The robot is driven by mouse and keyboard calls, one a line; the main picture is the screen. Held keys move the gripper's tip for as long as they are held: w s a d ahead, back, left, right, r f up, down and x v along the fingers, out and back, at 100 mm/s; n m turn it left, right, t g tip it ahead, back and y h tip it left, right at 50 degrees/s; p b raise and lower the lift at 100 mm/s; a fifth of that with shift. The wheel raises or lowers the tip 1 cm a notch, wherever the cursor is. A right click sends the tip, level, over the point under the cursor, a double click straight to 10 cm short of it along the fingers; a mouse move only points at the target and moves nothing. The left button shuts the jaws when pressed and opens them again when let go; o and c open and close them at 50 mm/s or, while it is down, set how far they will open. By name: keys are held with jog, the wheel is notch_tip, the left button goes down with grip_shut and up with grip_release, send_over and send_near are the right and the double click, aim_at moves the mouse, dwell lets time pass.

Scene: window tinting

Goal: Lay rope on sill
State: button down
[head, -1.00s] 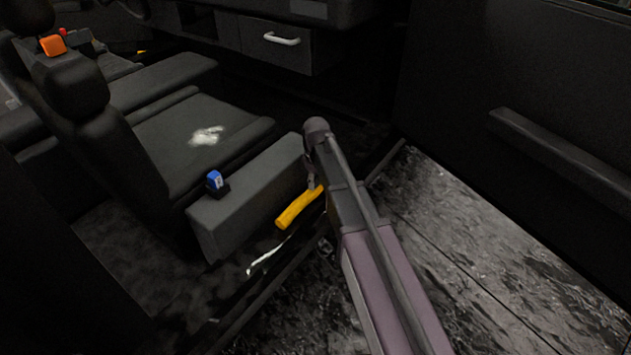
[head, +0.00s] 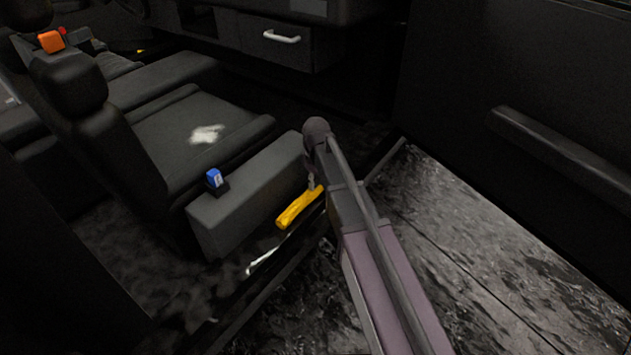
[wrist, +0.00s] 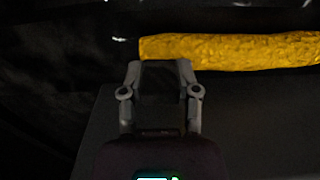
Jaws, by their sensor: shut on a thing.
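The rope (head: 294,212) is a thick yellow length low beside the seat, above the dark door sill (head: 272,283). My arm hides its right part in the head view. In the wrist view the rope (wrist: 235,50) runs across the top, from a left end near my fingertips out past the right edge. My gripper (wrist: 158,68) is shut on the rope near that left end. It also shows small and partly hidden in the head view (head: 314,184). I cannot tell whether the rope touches the sill.
A dark seat (head: 190,125) with a white patch and a grey side box (head: 245,200) with a blue item (head: 214,179) stand left of my arm. The open door (head: 540,120) is at the right. Rough ground (head: 480,250) lies below it.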

jog(key=shift+c, duration=1.3)
grip_release()
jog(key=shift+r, duration=0.15)
notch_tip(320, 180, up, 10)
jog(key=p, duration=1)
jog(key=shift+d+f, duration=0.1)
jog(key=shift+f, duration=0.1)
jog(key=s+d+m, duration=1)
jog(key=s+d, duration=0.5)
jog(key=s, duration=0.4)
notch_tip(320, 180, up, 38)
jog(key=p, duration=3.7)
jog(key=shift+s+f+p, duration=0.2)
jog(key=shift+p, duration=0.15)
